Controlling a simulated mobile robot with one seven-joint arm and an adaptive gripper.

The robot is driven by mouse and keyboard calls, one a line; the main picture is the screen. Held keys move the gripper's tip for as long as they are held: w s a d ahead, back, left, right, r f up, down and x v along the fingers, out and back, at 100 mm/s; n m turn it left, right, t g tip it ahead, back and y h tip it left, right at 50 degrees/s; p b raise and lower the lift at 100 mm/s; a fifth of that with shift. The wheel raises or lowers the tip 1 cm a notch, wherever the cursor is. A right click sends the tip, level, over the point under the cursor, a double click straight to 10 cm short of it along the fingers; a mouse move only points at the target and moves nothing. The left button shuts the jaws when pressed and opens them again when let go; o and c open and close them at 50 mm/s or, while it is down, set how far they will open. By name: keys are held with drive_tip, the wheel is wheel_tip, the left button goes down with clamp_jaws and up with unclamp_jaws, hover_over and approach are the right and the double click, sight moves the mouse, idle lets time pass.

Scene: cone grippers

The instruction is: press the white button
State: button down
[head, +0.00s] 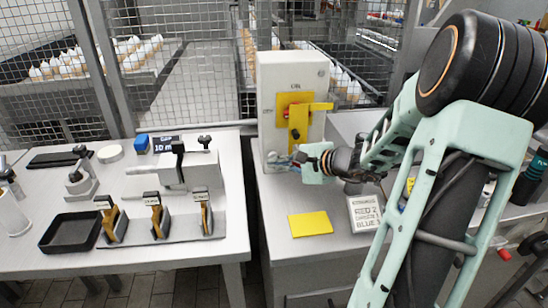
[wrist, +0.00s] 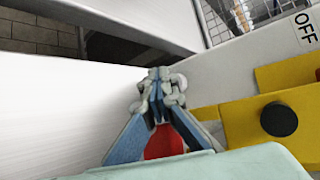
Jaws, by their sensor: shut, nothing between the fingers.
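A white button cannot be made out in either view; my gripper hides part of the lower front of the white cabinet (head: 268,92). In the head view my gripper (head: 282,159) is at that lower front, below the yellow switch plate and handle (head: 298,118). In the wrist view my gripper (wrist: 159,80) is shut and empty, its fingertips together close to the white cabinet surface; I cannot tell whether they touch it. A red round part (wrist: 163,146) shows behind the fingers, partly hidden.
A yellow pad (head: 310,223) and a white printed sign (head: 363,213) lie on the table in front of the cabinet. In the wrist view the yellow handle (wrist: 297,112) with a black knob is to the right of the fingers. A left table (head: 200,250) holds a black tray (head: 70,232).

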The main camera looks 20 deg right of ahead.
drive_tip(key=shift+w+r, duration=0.3)
drive_tip(key=shift+r, duration=0.3)
drive_tip(key=shift+s+f+b, duration=0.1)
drive_tip(key=shift+s+b, duration=0.1)
drive_tip(key=shift+b, duration=0.1)
drive_tip(key=shift+s+a+f+b, duration=0.1)
drive_tip(key=shift+s+a+b, duration=0.05)
drive_tip(key=shift+s, duration=0.6)
drive_tip(key=shift+s+a+f+b, duration=0.1)
drive_tip(key=shift+s+a+b, duration=0.1)
drive_tip(key=shift+s, duration=0.6)
drive_tip(key=shift+s+a+b, duration=0.1)
drive_tip(key=shift+s+a, duration=0.05)
drive_tip(key=shift+s, duration=0.6)
